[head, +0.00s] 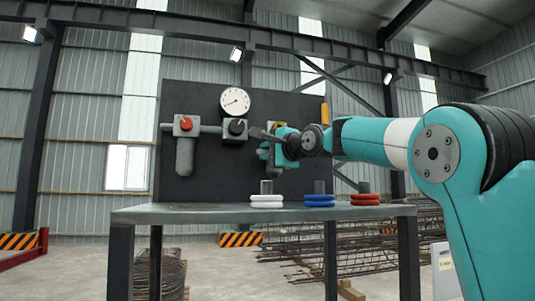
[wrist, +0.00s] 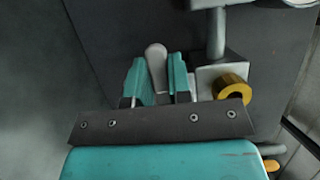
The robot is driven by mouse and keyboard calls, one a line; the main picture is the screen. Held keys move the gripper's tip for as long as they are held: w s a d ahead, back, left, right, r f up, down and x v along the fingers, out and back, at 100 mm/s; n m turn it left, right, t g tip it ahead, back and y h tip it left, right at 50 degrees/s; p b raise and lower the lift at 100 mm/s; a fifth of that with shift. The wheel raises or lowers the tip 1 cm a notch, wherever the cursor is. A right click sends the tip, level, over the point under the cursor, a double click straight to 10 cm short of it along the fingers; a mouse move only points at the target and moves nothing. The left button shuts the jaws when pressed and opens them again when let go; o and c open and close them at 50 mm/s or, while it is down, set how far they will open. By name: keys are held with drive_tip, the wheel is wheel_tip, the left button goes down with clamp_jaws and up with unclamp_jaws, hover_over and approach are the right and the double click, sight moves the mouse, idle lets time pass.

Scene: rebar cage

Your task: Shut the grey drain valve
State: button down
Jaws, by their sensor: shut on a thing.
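The grey drain valve's lever (wrist: 156,62) stands between the two teal fingers of my gripper (wrist: 157,85) in the wrist view. Its rounded tip sticks out beyond the fingertips, and its lower part is hidden between the fingers. My gripper is shut on this lever. In the head view my gripper (head: 270,147) is at the right part of the dark panel, above the table, and hides most of the valve there.
A brass fitting (wrist: 232,88) is close right of my fingers. White, blue and red rings (head: 365,199) lie on the table (head: 160,213).

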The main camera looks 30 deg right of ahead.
drive_tip(key=c, duration=1)
unclamp_jaws()
drive_tip(key=shift+c, duration=0.2)
drive_tip(key=s+b, duration=0.2)
drive_tip(key=s, duration=0.3)
drive_tip(key=s+d+b, duration=0.1)
drive_tip(key=s+b, duration=0.1)
drive_tip(key=s, duration=0.4)
drive_tip(key=s+d+b, duration=0.1)
drive_tip(key=s+b, duration=0.1)
drive_tip(key=s, duration=0.4)
drive_tip(key=shift+s, duration=0.15)
